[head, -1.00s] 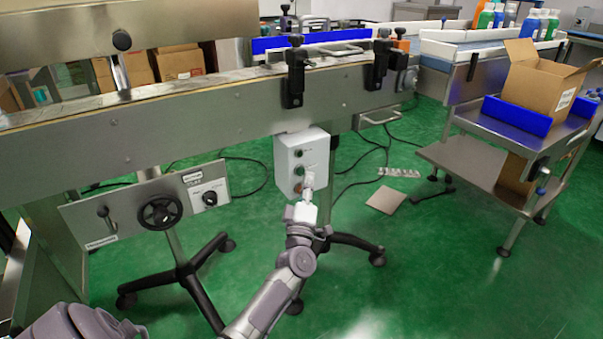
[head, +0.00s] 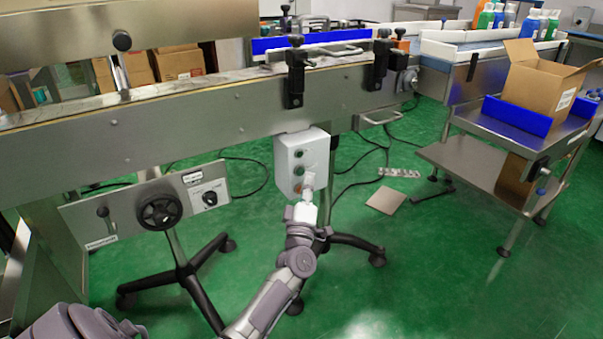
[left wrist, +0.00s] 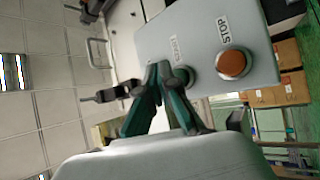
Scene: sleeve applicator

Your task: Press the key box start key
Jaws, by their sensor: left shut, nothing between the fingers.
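The key box (head: 318,150) is a pale box under the conveyor's side rail. The left wrist view shows its panel (left wrist: 205,30) with a START label and an orange key (left wrist: 231,64) marked STOP. The start key (left wrist: 184,75) is dark green and partly hidden by my finger. My left gripper (left wrist: 160,68), with teal and dark fingers, is shut and empty, its tips right beside the start key; I cannot tell if they touch it. In the head view my left gripper (head: 308,180) is in front of the box's lower half. My right gripper is not in view.
The conveyor (head: 200,115) runs across above the box. A panel with a black handwheel (head: 160,211) hangs at left. Black stand legs (head: 190,275) stand below. A cart (head: 470,162) with a cardboard box (head: 545,85) is at right. Green floor is free at lower right.

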